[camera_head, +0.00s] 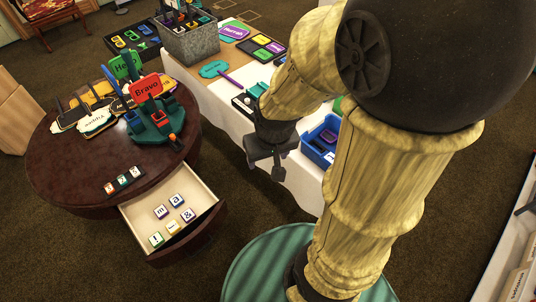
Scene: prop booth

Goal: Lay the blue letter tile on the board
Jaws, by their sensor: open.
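Several small white letter tiles lie in the open drawer (139,214) of the round table. The tile with "a" (176,200) and the tile with "g" (187,214) look blue-edged, but I cannot tell their colours surely at this size. The "m" tile (161,211) looks purple or red, and the front one (156,239) green. A short dark strip with several tiles (124,182) lies on the tabletop; I cannot tell whether it is the board. My gripper (265,168) is open and empty, pointing down to the right of the drawer, apart from the tiles.
The round dark table (70,182) holds a green stand (152,130) with a red "Bravo" sign (146,87) and several plaques. A white-clothed table (215,98) behind bears a grey bin (190,42) and a blue bin (318,146). My arm hides much of the right side.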

